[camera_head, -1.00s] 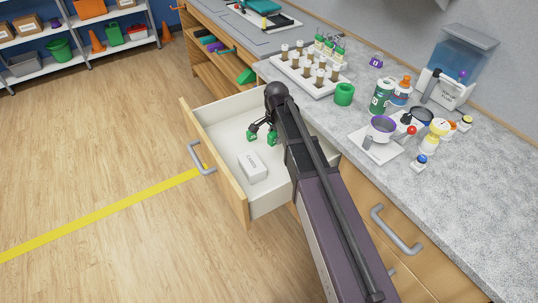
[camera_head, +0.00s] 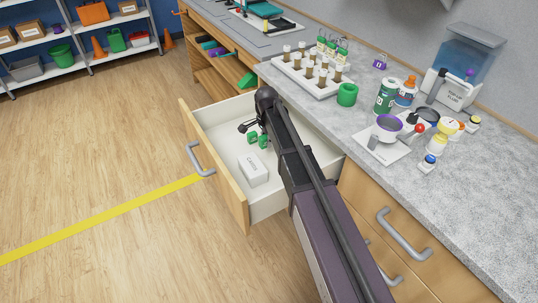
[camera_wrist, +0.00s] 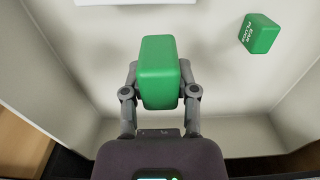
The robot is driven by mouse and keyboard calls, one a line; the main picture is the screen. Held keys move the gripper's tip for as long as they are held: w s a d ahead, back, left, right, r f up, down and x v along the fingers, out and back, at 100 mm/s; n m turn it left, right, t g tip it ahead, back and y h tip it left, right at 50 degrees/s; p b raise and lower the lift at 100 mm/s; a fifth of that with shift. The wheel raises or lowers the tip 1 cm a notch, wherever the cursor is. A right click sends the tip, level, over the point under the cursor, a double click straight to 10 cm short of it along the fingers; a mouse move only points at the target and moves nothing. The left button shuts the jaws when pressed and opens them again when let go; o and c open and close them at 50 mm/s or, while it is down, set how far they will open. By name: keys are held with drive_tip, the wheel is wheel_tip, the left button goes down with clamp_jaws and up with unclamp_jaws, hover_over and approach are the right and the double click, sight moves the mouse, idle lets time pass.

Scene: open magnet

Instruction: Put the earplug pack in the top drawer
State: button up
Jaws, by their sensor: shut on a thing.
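My gripper (camera_wrist: 160,88) is shut on a green earplug pack (camera_wrist: 159,62), with one finger on each side of it. In the head view this held pack (camera_head: 264,141) is inside the open drawer (camera_head: 211,155). I cannot tell whether it touches the drawer floor. A second green pack (camera_wrist: 260,34), with white ear plugs lettering, lies on the drawer floor to the right in the wrist view. It shows just left of the held one in the head view (camera_head: 252,137). The drawer is pulled well out, its grey handle (camera_head: 201,160) facing the room.
A white box (camera_head: 253,170) lies in the drawer near its front. The counter beside it holds a vial rack (camera_head: 310,74), a green ring-shaped item (camera_head: 347,95), bottles and a scale (camera_head: 386,144). The floor before the drawer is clear.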

drive_tip(key=b, duration=0.6)
hover_over(267, 163)
drive_tip(key=shift+f, duration=3.05)
drive_tip(key=shift+f, duration=0.1)
drive_tip(key=shift+f+b, duration=1.75)
drive_tip(key=shift+f, duration=0.2)
drive_tip(key=o, duration=0.9)
drive_tip(key=shift+r, duration=0.2)
wheel_tip(267, 163, up, 12)
drive_tip(key=p, duration=1.2)
